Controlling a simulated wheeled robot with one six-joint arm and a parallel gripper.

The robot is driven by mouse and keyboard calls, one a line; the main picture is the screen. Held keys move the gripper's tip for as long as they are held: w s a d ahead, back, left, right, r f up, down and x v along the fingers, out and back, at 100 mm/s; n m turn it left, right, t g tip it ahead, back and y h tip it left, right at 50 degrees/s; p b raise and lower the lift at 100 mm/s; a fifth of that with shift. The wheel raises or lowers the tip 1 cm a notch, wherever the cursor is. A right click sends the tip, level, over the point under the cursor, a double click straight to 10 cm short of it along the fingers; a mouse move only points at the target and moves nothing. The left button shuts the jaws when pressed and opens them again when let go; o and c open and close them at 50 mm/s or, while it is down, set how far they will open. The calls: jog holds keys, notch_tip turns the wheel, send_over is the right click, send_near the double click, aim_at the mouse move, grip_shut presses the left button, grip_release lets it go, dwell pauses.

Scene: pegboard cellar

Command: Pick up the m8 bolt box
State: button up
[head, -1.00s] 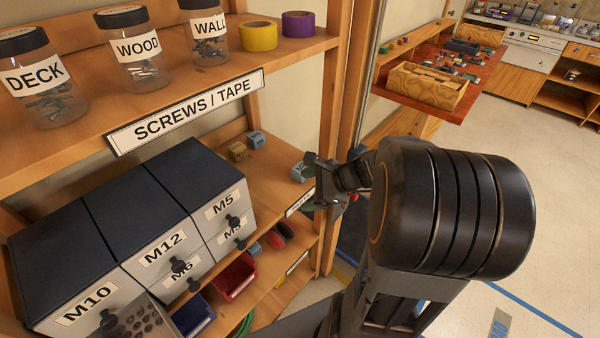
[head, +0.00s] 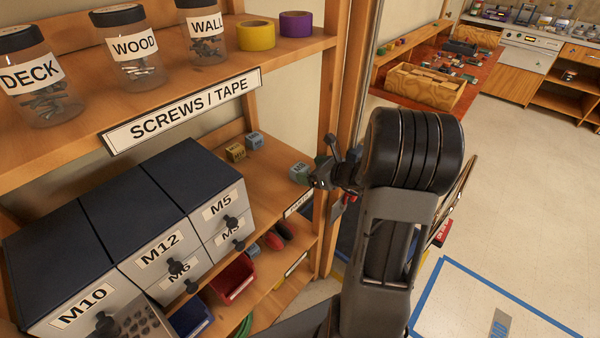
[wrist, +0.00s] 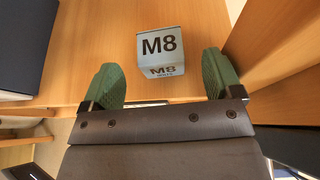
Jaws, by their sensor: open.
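The m8 bolt box (wrist: 160,52) is a small light blue-grey cube marked M8. In the wrist view it stands on the wooden shelf, just ahead of my gripper (wrist: 164,82) and roughly centred between the two green fingertips. The fingers are open, with a gap on both sides of the box. In the head view the box (head: 299,173) sits near the shelf's right end, with my gripper (head: 318,176) close beside it and partly blocked by my wrist.
Two small boxes, one tan (head: 236,153) and one blue-grey (head: 255,140), stand farther back on the shelf. Dark-topped drawer units (head: 125,205) fill its left side. A wooden post (wrist: 275,42) rises close on the right. A shelf with jars (head: 130,75) hangs above.

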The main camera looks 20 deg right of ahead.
aim_at(301, 168)
jog(key=shift+x, duration=2.6)
jog(key=shift+f, duration=0.1)
jog(key=shift+c, duration=0.2)
jog(key=c, duration=1.1)
